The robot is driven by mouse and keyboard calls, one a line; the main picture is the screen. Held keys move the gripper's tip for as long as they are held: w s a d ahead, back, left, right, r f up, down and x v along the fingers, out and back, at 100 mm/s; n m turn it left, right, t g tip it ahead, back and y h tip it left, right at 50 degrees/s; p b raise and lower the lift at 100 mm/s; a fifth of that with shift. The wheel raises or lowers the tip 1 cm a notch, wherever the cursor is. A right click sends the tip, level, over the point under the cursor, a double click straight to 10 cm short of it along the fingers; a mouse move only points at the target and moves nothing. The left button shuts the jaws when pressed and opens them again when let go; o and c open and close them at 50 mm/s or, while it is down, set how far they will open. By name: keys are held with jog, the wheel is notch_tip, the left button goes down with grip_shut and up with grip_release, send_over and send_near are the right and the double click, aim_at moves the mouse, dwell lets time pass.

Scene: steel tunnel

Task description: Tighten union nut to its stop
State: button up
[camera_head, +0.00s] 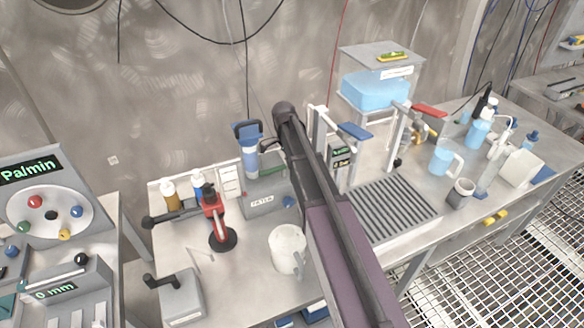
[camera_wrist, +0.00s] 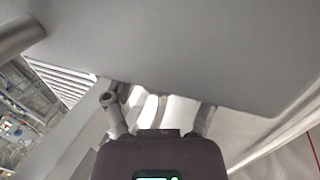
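A brass fitting (camera_head: 420,132) with a red lever handle (camera_head: 429,110) sits at the back right of the bench. It is partly hidden by a post, and I cannot make out a separate union nut on it. My arm reaches up across the middle of the head view, left of the fitting and well apart from it. My gripper (camera_wrist: 157,108) shows in the wrist view with its two fingers spread apart. Nothing shows held between them. A large grey surface (camera_wrist: 190,45) fills the view beyond the fingertips; I cannot tell what it belongs to.
A blue tank (camera_head: 375,92) stands on a raised stand at the back. A ribbed drain tray (camera_head: 393,212) lies right of my arm. A white jug (camera_head: 288,250), a red tool (camera_head: 214,217) and bottles stand left. A mug (camera_head: 460,194) and bottles crowd the right.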

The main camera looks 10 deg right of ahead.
jog(key=shift+s+t, duration=0.1)
jog(key=shift+t, duration=0.2)
dwell(0.4)
